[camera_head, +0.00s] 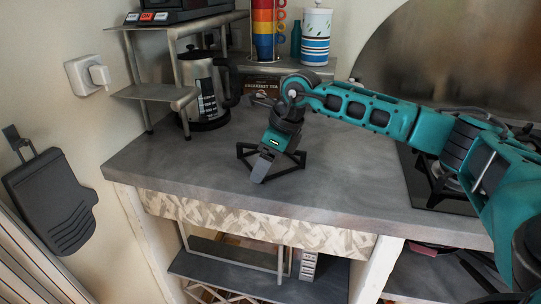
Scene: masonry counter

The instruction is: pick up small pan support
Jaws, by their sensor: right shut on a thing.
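The small pan support (291,160) is a black metal frame at the counter's middle, under my right gripper. My right gripper (262,171) reaches down to it from the right and is shut on it; the fingers hide part of the frame. The support looks on or just above the grey countertop (340,185); I cannot tell which. My left gripper is not in view.
A steel kettle (203,85) stands at the back left beside a metal shelf (165,92). A dark tea box (262,86), stacked colored cups (263,28) and a striped canister (316,36) are at the back. A hob (425,180) lies right. The front left counter is clear.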

